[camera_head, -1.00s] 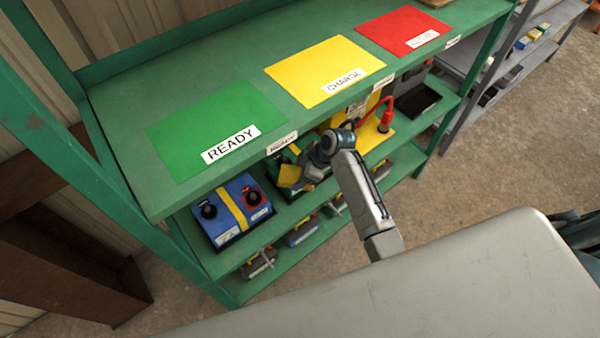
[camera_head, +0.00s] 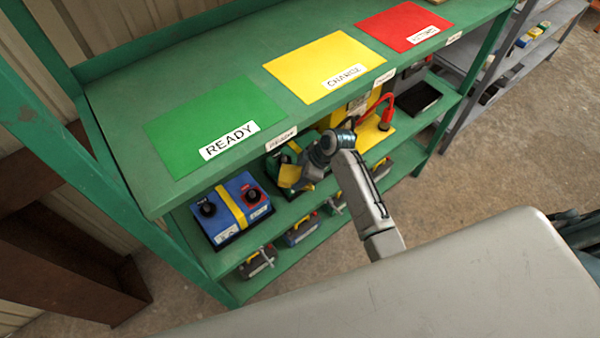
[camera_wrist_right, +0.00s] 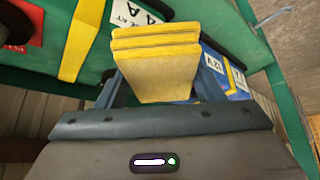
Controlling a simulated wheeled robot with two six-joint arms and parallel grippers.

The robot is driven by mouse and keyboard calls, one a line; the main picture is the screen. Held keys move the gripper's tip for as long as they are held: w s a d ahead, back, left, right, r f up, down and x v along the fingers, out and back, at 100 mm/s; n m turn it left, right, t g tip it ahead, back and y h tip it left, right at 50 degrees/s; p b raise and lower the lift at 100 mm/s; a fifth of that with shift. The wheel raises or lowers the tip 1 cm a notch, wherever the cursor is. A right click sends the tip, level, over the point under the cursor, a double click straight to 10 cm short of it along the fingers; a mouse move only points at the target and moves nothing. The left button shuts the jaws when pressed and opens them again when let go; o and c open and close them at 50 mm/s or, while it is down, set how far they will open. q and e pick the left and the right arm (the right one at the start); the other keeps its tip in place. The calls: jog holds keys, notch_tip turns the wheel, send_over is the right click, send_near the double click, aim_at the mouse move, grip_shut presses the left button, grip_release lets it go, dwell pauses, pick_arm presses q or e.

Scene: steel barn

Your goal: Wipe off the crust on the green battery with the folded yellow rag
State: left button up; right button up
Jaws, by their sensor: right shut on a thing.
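The folded yellow rag (camera_head: 289,176) is held in my right gripper (camera_head: 298,174) at the front of the green battery (camera_head: 273,166). In the right wrist view the layered rag (camera_wrist_right: 155,68) is pinched between the two fingers of my right gripper (camera_wrist_right: 158,90). The green battery (camera_wrist_right: 42,60) with its yellow strap fills the upper left there, close beyond the rag. I cannot tell whether the rag touches it. The arm, rag and upper shelf hide much of the battery in the head view, and I cannot make out crust. My left gripper is not in view.
A blue battery (camera_head: 233,212) with a yellow strap stands left of the green one. The green shelf's top board (camera_head: 235,95) overhangs them. A red cable (camera_head: 388,108) rises above a yellow mat at right. Smaller batteries (camera_head: 302,230) stand on the lower shelf.

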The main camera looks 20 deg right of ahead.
jog(key=shift+f+b, duration=0.45)
jog(key=shift+f, duration=0.4)
